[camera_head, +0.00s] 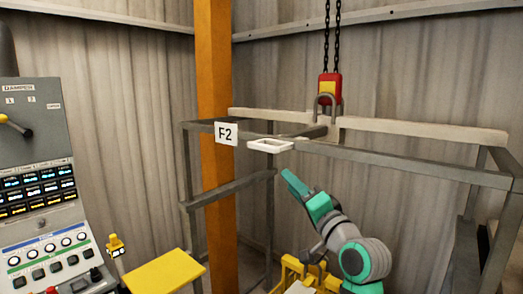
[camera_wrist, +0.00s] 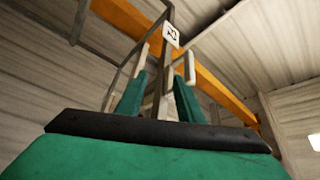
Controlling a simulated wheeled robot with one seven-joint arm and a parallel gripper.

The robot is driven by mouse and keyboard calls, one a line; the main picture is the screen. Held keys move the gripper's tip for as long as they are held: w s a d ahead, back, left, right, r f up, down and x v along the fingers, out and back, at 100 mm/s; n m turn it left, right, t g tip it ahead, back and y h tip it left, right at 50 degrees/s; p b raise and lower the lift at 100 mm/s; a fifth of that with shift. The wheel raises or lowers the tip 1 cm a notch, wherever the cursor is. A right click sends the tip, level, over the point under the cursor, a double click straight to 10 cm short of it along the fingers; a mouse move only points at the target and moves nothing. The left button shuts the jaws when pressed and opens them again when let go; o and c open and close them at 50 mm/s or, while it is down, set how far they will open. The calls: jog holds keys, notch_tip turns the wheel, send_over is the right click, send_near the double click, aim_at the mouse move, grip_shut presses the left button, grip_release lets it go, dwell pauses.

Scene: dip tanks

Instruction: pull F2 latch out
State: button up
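The white F2 plate (camera_head: 226,133) hangs at the left front corner of the grey frame; it also shows tilted in the wrist view (camera_wrist: 171,35). A white loop-shaped handle (camera_head: 270,146), which looks like the F2 latch, sits on the frame's top rail just right of the plate. My gripper (camera_head: 287,174) is below and slightly right of the handle, apart from it, pointing up and left. In the wrist view its green fingers (camera_wrist: 157,95) stand apart with nothing held. Pale pieces show just above both fingertips there; I cannot tell whether they belong to the handle.
The grey frame (camera_head: 400,160) spans the middle and right. A pale beam (camera_head: 420,130) rests across it under a red and yellow hoist block (camera_head: 330,87) on chains. An orange post (camera_head: 213,60) stands at left. A control panel (camera_head: 38,190) and yellow box (camera_head: 165,271) are lower left.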

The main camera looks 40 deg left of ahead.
jog(key=n+g, duration=0.1)
jog(key=g, duration=0.1)
send_near(262, 147)
jog(key=w+f, duration=0.1)
jog(key=shift+y, duration=0.4)
jog(key=x, duration=1.1)
jog(key=shift+s+f, duration=0.1)
grip_shut()
